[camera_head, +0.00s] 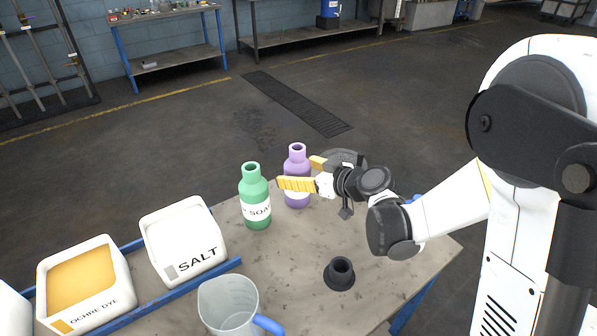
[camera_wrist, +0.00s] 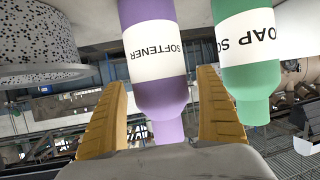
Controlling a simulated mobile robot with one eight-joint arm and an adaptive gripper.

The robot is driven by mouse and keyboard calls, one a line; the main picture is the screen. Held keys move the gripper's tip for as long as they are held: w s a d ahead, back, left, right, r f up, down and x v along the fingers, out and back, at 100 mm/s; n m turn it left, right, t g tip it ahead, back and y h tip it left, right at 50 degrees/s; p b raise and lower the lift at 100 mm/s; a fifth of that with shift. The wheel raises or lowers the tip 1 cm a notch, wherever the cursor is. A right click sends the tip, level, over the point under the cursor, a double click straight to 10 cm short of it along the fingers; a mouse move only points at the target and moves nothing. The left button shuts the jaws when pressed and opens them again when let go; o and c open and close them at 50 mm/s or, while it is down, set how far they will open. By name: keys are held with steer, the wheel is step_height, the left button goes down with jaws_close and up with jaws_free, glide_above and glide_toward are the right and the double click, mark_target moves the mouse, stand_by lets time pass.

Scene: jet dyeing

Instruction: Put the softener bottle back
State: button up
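The purple softener bottle (camera_head: 297,152) stands upright, uncapped, at the far edge of the table. In the wrist view the softener bottle (camera_wrist: 155,48) appears upside down, its label reading SOFTENER. My gripper (camera_head: 297,173) is open at the bottle, one yellow finger passing in front of it and the other to its right. In the wrist view the fingers of my gripper (camera_wrist: 168,108) flank the bottle's neck and shoulder, with a visible gap on each side. The green soap bottle (camera_head: 254,187) stands just left of it; the soap bottle also shows in the wrist view (camera_wrist: 246,50).
A black round fitting (camera_head: 340,274) sits on the table (camera_head: 290,290) in front of my gripper. A clear jug (camera_head: 228,305) with a blue handle is at the front. Salt (camera_head: 184,240) and ochre dye (camera_head: 86,284) tubs stand on a blue-edged rack at left.

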steer(key=shift+r, duration=0.1)
steer(key=shift+s+d+r+p, duration=0.1)
steer(key=shift+d+r+p, duration=0.1)
steer(key=shift+p, duration=0.15)
steer(key=s+d+r+m+g+h+p, duration=0.1)
steer(key=s+d+r+m+h, duration=0.2)
steer(key=s+d, duration=0.3)
steer(key=s+d+r+m+g+h+p, duration=0.1)
steer(key=s+d, duration=0.4)
steer(key=s, duration=0.7)
steer(key=s+d+r+m+h+p, duration=0.1)
steer(key=s+d+r+m+h, duration=0.3)
steer(key=s, duration=0.4)
steer(key=d+h, duration=0.1)
steer(key=d, duration=0.1)
steer(key=shift+s+d+r+m+g, duration=0.3)
steer(key=shift+s+d+r+g, duration=0.05)
steer(key=shift+s+r+g, duration=0.05)
